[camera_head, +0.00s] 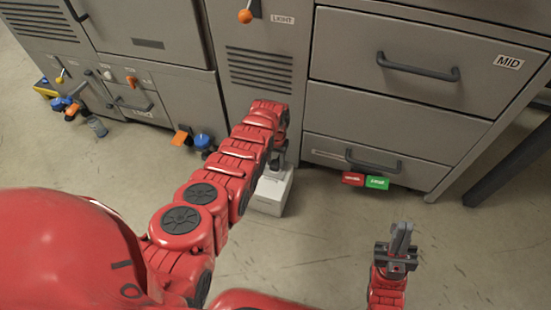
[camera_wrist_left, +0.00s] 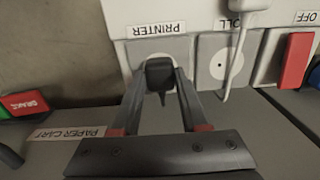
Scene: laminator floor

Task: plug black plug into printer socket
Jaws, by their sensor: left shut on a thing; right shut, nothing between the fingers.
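My left gripper (camera_wrist_left: 163,72) is shut on the black plug (camera_wrist_left: 160,73), which sits between its fingertips in the left wrist view. The plug is directly in front of the grey printer socket plate (camera_wrist_left: 140,52), under the label PRINTER (camera_wrist_left: 156,30). The plug covers the socket's middle, so I cannot tell whether it is in or only touching. In the head view my left gripper (camera_head: 279,160) is low at the white box (camera_head: 271,191) on the floor, mostly hidden by my arm. My right gripper (camera_head: 402,238) is shut and empty, above the floor at the lower right.
Beside the printer socket is another socket plate (camera_wrist_left: 217,63), with a white cord (camera_wrist_left: 236,55) hanging over it. A red switch (camera_wrist_left: 295,60) marked OFF is further right. Grey cabinets (camera_head: 385,75) stand behind the box. Red (camera_head: 353,179) and green (camera_head: 377,183) tags are near the lower drawer.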

